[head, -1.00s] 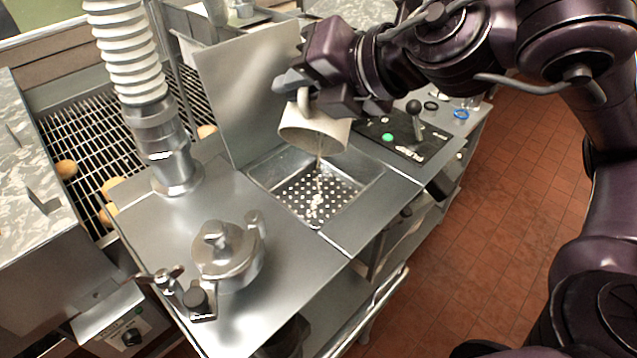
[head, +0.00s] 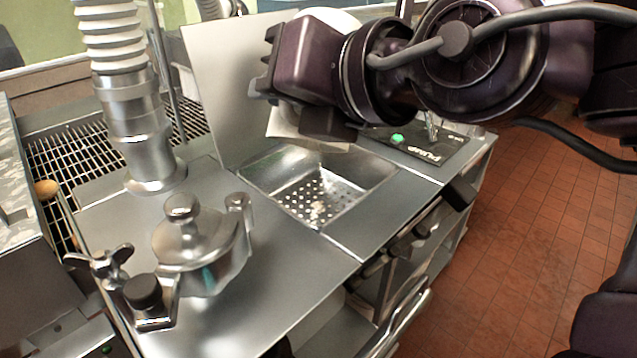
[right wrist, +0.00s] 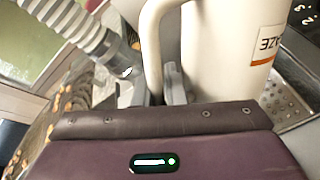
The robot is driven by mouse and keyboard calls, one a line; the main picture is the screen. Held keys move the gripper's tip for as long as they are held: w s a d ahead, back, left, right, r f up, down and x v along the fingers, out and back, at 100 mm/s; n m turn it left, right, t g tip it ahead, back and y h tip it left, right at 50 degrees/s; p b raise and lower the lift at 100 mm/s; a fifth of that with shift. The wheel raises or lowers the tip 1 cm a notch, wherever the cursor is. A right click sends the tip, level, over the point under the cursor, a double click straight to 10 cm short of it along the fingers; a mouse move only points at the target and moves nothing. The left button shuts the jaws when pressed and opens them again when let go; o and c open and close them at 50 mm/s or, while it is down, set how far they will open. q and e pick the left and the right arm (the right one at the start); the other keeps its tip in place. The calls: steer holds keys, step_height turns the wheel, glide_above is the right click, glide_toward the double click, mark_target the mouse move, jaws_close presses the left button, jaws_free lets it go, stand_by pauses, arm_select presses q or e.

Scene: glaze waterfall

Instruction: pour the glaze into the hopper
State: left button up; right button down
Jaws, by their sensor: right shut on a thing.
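The hopper (head: 375,178) is a square steel basin with a perforated bottom and a raised lid behind it. A little pale glaze (head: 318,210) lies on the perforated bottom. My right gripper (head: 262,92) is above the hopper's back edge, shut on the handle of a cream jug (head: 290,132), which is mostly hidden behind the gripper in the head view. In the right wrist view the jug (right wrist: 225,55) fills the upper middle, with its handle between the fingers and part of a "GLAZE" label showing. No stream shows from the jug now. My left gripper is not in view.
A steel lidded pot (head: 200,245) with clamps stands on the counter at front left. A ribbed hose (head: 112,45) on a steel pipe rises behind it. A panel with a green button (head: 397,138) is right of the hopper. A wire conveyor (head: 80,160) runs at far left.

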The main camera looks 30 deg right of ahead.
steer(key=shift+w+d, duration=0.1)
steer(key=shift+d, duration=0.05)
stand_by(0.4)
steer(key=p, duration=0.2)
steer(key=w+d+r+m+g+p, duration=0.1)
steer(key=p, duration=0.1)
steer(key=shift+w+d+r, duration=0.2)
steer(key=shift+w+d, duration=0.05)
steer(key=shift+d, duration=0.05)
steer(key=shift+w+d+p, duration=0.2)
steer(key=shift+p, duration=0.3)
steer(key=shift+f, duration=0.2)
